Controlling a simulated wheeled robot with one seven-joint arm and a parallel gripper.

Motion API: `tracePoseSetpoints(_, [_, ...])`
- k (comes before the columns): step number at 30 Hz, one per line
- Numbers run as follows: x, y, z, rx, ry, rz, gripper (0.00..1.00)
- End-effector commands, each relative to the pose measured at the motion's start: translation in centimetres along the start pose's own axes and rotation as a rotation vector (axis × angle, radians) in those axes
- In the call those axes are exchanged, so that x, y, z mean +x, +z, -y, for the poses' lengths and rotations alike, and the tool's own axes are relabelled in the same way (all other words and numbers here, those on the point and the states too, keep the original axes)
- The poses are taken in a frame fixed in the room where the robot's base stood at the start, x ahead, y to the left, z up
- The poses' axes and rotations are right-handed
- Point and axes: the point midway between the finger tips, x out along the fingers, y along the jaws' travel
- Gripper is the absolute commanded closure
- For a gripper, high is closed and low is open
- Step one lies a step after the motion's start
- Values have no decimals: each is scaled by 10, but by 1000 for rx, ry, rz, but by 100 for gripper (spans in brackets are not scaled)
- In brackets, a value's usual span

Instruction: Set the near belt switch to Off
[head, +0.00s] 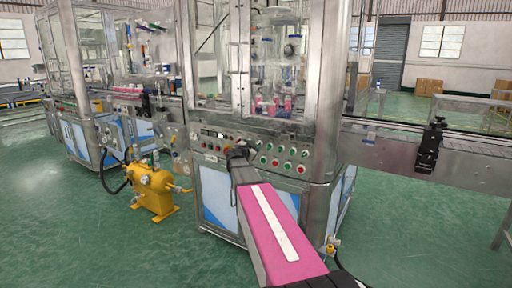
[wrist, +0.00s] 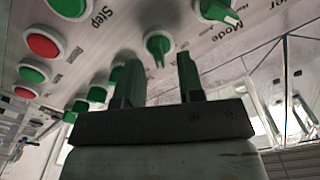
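My gripper (head: 238,153) is at the left part of the control panel (head: 228,146) on the middle machine. In the wrist view its two dark fingers (wrist: 159,62) stand apart with a clear gap. A green rotary switch (wrist: 158,42) with a white pointer line lies just beyond the fingertips, in line with the gap. I cannot tell whether the fingers touch it. Another green switch (wrist: 217,11) is at the upper right, beside the "Mode" lettering. No near belt or Off label is readable, so I cannot tell which switch is the near belt switch.
Red (wrist: 41,46) and green (wrist: 34,74) push buttons are to the left of the fingers in the wrist view. In the head view, a yellow pump unit (head: 153,190) stands on the floor to the left. A conveyor (head: 400,150) extends right.

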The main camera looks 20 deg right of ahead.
Motion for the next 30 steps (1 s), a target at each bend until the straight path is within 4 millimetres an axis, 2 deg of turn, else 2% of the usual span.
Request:
tracePoseSetpoints(5, [14,0,0,0,1,0,65])
tracePoseSetpoints(14, [15,0,0,0,0,0,65])
tracePoseSetpoints(15, [15,0,0,0,0,0,71])
tracePoseSetpoints(18, [15,0,0,0,0,0,100])
tracePoseSetpoints(30, [15,0,0,-35,1,0,100])
